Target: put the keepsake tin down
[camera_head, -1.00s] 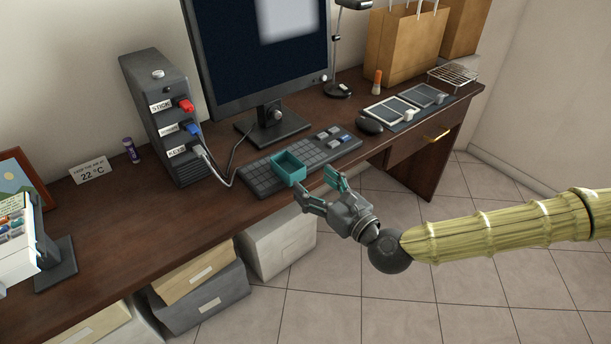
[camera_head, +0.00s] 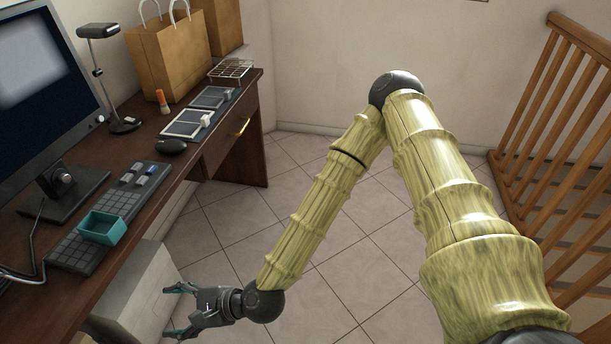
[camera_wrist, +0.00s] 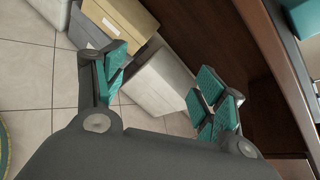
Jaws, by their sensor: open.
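The keepsake tin appears to be the open teal box (camera_head: 103,230), upright on the dark keyboard (camera_head: 76,256) on the desk. A teal corner of it also shows at the top right edge of the wrist view (camera_wrist: 302,16). My gripper (camera_head: 174,311) is open and empty, apart from the tin. It is off the desk's front edge, to the lower right of the tin. In the wrist view its teal-padded fingers (camera_wrist: 162,78) are spread wide with nothing between them.
The desk (camera_head: 143,205) also bears a monitor, lamp (camera_head: 122,124), mouse (camera_head: 171,146), trays and paper bags (camera_head: 172,50). Storage boxes (camera_wrist: 160,85) stand under it. Tiled floor (camera_head: 335,255) is clear at centre. A wooden railing (camera_head: 560,140) stands at right.

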